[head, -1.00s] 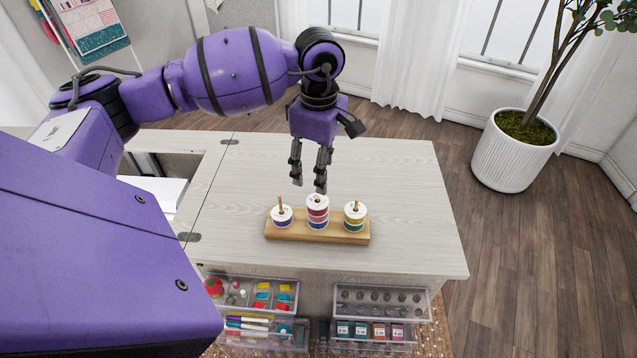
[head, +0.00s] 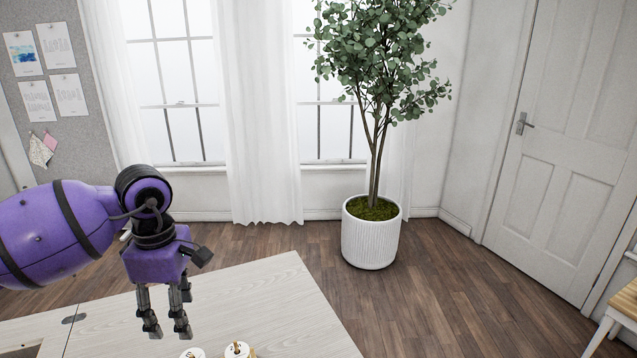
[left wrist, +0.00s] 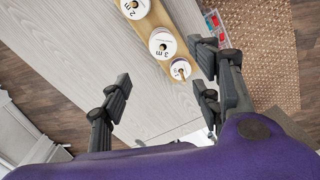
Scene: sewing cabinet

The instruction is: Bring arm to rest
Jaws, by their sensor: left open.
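My left arm comes in from the left in the head view, and its gripper (head: 167,332) hangs fingers down above the pale wood cabinet top (head: 265,300). The gripper is open, with nothing between its fingers. The left wrist view shows the open fingers (left wrist: 165,85) apart, with the cabinet top below. Thread spools (left wrist: 162,44) on a wooden peg holder (left wrist: 188,20) lie beyond the fingertips and are not gripped. In the head view only the tops of two spools (head: 237,349) show at the bottom edge. My right gripper is not in view.
A white ribbed planter (head: 371,240) with a tree stands on the wood floor by the windows. A white door (head: 570,140) is at the right, and a wooden-topped stool or bench (head: 622,298) is at the right edge. Open floor lies between cabinet and planter.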

